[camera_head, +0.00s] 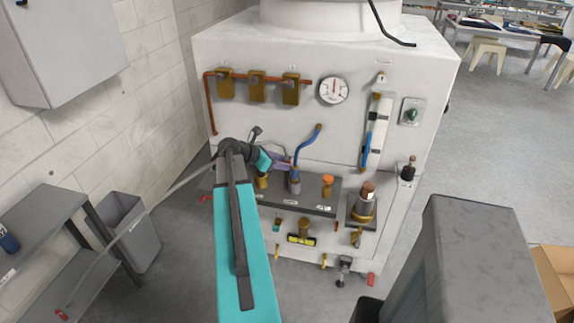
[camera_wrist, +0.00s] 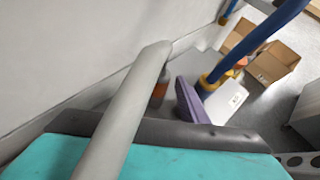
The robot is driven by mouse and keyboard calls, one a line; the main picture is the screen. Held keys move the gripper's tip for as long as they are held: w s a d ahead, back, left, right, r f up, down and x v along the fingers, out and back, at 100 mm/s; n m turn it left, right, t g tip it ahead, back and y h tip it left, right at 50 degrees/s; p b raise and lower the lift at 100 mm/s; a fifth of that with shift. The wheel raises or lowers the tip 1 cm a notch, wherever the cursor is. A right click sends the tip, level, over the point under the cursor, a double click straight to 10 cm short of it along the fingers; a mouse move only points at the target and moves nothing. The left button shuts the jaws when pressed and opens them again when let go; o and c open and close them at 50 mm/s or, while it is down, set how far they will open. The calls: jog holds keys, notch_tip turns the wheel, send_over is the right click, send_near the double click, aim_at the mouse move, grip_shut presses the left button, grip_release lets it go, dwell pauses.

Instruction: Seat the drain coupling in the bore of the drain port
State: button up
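My gripper (camera_head: 280,162) is at the end of my teal arm, over the left part of the dark ledge (camera_head: 325,193) on the white washer's front. Its fingers are small and partly hidden in the head view, so I cannot tell what lies between them. I cannot tell for certain which parts are the drain coupling and drain port.
A gauge (camera_head: 333,89), brass valves (camera_head: 257,87) and a copper pipe are on the upper panel. An orange-topped fitting (camera_head: 327,184) stands on the ledge. A grey bin (camera_head: 130,232) and shelf stand left. Open floor lies right, with a cardboard box (camera_head: 555,275).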

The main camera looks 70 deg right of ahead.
jog(key=b+v, duration=0.1)
jog(key=v, duration=0.9)
jog(key=shift+w+a+r, duration=0.2)
jog(key=shift+w+a, duration=0.05)
dwell(0.3)
